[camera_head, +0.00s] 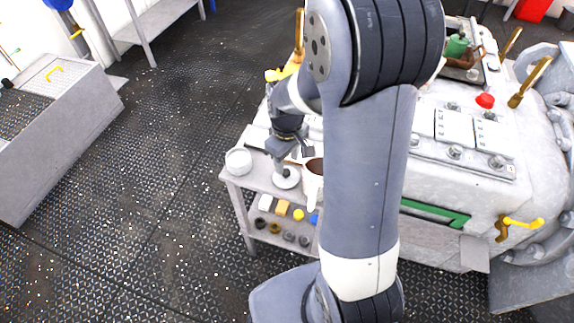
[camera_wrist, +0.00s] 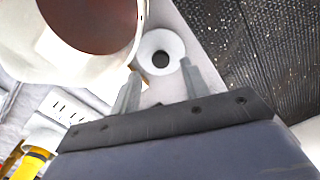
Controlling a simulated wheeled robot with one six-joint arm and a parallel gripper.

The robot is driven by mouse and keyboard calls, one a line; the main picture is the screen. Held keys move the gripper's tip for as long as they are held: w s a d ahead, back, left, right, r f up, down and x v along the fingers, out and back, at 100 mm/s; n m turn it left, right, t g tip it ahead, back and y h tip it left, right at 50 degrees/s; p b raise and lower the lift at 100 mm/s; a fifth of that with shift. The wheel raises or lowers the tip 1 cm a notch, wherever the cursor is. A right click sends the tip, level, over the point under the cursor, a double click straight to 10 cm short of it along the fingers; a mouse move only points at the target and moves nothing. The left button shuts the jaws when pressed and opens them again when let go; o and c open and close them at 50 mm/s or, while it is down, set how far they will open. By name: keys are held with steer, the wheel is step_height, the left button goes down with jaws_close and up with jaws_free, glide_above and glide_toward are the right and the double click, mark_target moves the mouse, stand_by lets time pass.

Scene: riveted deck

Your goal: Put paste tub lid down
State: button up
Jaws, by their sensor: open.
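The paste tub lid, a pale round disc with a dark centre, lies on the grey bench top in the head view (camera_head: 289,183) and the wrist view (camera_wrist: 161,39). My gripper (camera_wrist: 160,69) is open. In the wrist view, its fingertips sit apart near the disc's lower edge, with nothing visible between them. In the head view, my gripper (camera_head: 283,165) points down just over the disc; the exact gap cannot be told. An open white tub (camera_head: 312,192) with reddish-brown contents stands right of the lid in the head view, partly hidden by my arm. It looms large in the wrist view (camera_wrist: 127,64).
A white round container (camera_head: 238,161) stands at the bench's left corner. The shelf below holds small blocks and rings. A large pale machine (camera_head: 470,165) with levers stands to the right. Dark patterned floor (camera_head: 165,200) is clear left of the bench.

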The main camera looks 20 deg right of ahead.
mark_target(287, 172)
step_height(287, 172, up, 8)
steer(key=shift+p, duration=0.3)
steer(key=shift+f, duration=0.1)
step_height(287, 172, down, 12)
steer(key=shift+f+b, duration=0.1)
steer(key=shift+b, duration=0.6)
steer(key=shift+r, duration=2)
steer(key=shift+f, duration=0.15)
